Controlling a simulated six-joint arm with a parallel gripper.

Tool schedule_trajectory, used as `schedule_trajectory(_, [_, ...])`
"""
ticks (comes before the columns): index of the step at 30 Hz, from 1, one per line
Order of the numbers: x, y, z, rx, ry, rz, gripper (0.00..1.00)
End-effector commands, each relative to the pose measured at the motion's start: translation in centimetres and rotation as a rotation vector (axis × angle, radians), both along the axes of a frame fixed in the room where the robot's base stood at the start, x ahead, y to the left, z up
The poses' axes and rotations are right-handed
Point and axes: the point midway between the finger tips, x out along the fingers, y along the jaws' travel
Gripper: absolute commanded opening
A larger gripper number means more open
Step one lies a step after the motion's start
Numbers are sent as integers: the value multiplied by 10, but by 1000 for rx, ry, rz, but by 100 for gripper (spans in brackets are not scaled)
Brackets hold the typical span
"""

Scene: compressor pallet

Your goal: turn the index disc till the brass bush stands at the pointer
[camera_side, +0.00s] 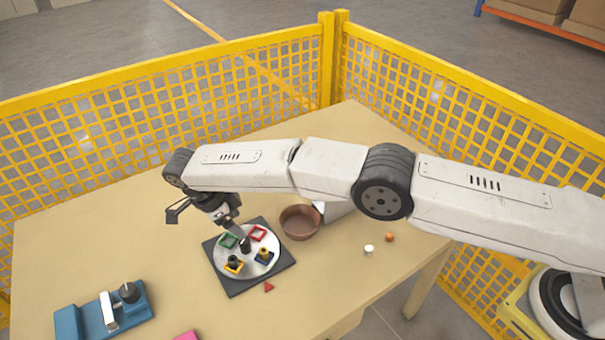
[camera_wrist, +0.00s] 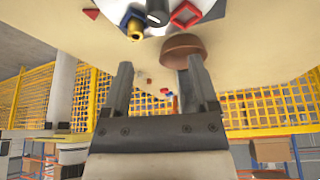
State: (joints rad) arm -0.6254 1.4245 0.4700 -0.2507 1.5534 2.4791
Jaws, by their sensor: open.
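The index disc (camera_side: 247,270) is a pale round plate on a dark square base (camera_side: 234,286). It bears green, red, yellow and blue square frames and a dark centre knob (camera_side: 245,244). The brass bush (camera_side: 264,251) stands in the blue frame, at the disc's right side; it also shows in the wrist view (camera_wrist: 135,32). A dark bush (camera_side: 233,260) stands in the yellow frame. The red pointer (camera_side: 268,287) lies at the front of the base, apart from the brass bush in angle. My gripper (camera_wrist: 161,80) is open and empty, close to the knob in the side view.
A brown bowl (camera_side: 300,224) stands close behind the disc's right side. White (camera_side: 369,249) and orange (camera_side: 389,237) small pieces lie further right. A blue fixture (camera_side: 104,312) with a black knob is front left. Yellow mesh fencing (camera_side: 110,118) surrounds the table.

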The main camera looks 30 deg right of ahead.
Motion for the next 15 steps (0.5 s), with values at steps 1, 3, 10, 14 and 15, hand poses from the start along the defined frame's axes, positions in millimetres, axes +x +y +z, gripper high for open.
schedule_trajectory(1, [0, 0, 6, 2, -1, 0, 76])
schedule_trajectory(3, [0, 0, 12, 2, -1, 0, 76])
schedule_trajectory(10, [0, 0, 19, 0, 0, 0, 76])
schedule_trajectory(14, [0, 0, 20, 0, 0, 0, 76])
schedule_trajectory(15, [0, 0, 20, 0, 0, 0, 76])
